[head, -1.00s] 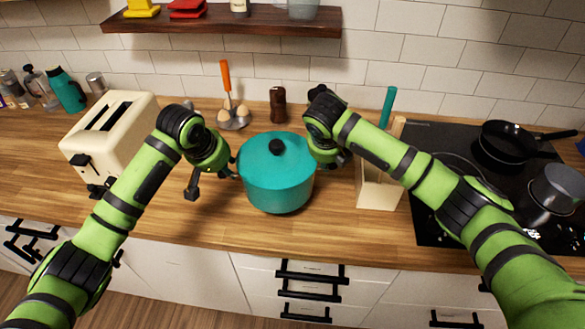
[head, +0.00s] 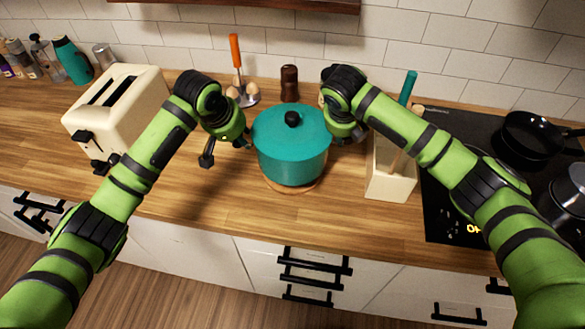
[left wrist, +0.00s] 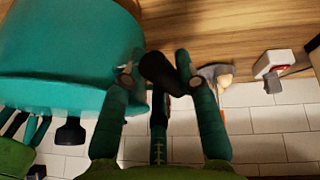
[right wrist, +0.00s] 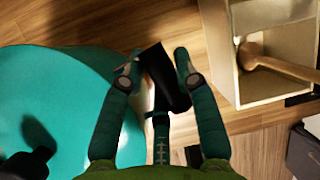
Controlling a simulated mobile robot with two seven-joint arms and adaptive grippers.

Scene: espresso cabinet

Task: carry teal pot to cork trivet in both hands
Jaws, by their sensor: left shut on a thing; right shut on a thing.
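The teal pot (head: 291,155) with its black lid knob is upright at the middle of the counter. A rim of the round cork trivet (head: 293,189) shows just below the pot's front; the rest is hidden, and I cannot tell if the pot touches it. My left gripper (head: 243,139) is at the pot's left side, shut on the black side handle (left wrist: 160,72). My right gripper (head: 337,138) is at the pot's right side, shut on the other black handle (right wrist: 165,80). The pot's teal side also shows in both wrist views.
A cream toaster (head: 115,115) stands left. A pale utensil box (head: 390,185) stands close to the right arm, with the black hob (head: 455,200) beyond it. A dark mill (head: 289,83) and an egg holder (head: 243,97) stand behind. The counter in front is clear.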

